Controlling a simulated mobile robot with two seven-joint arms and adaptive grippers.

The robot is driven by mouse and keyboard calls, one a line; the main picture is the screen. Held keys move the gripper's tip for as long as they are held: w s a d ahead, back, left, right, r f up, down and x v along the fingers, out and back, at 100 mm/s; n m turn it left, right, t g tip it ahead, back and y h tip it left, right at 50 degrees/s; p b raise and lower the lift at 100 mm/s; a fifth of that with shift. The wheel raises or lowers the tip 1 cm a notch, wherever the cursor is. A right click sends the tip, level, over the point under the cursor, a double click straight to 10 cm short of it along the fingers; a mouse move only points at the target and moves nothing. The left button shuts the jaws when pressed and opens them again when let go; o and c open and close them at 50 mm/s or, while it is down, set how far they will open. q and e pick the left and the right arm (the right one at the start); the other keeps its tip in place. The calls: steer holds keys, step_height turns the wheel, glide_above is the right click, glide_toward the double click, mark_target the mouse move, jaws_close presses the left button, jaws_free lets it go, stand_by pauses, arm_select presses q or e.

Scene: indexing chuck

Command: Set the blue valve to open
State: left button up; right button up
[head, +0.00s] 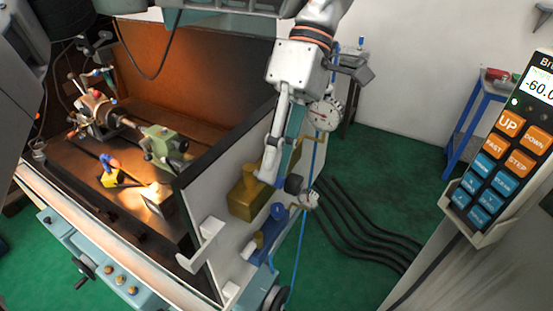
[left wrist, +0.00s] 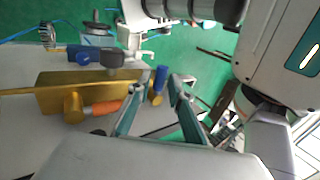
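A gold valve block (head: 243,202) is fixed to the light panel of the machine. In the left wrist view the gold block (left wrist: 85,94) carries a short lever with an orange grip (left wrist: 103,107). Near its right end a blue handle (left wrist: 160,78) stands on a gold stem, which I take as the blue valve. My left gripper (head: 271,175) reaches down beside the gold block and hides that handle in the head view. In the left wrist view my left gripper (left wrist: 155,86) has its fingers apart, with the blue handle between them; contact cannot be told. My right gripper is not in view.
A blue fitting with a round blue knob (head: 278,211) and a dark knob (head: 293,184) sit close by. A dial gauge (head: 325,115) and a blue hose (head: 302,240) are at the right. Black cables (head: 360,230) cross the green floor. A button pendant (head: 505,150) stands far right.

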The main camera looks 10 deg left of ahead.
arm_select(q)
steer(key=v, duration=0.7)
steer(key=shift+r, duration=0.25)
steer(key=shift+w, duration=0.1)
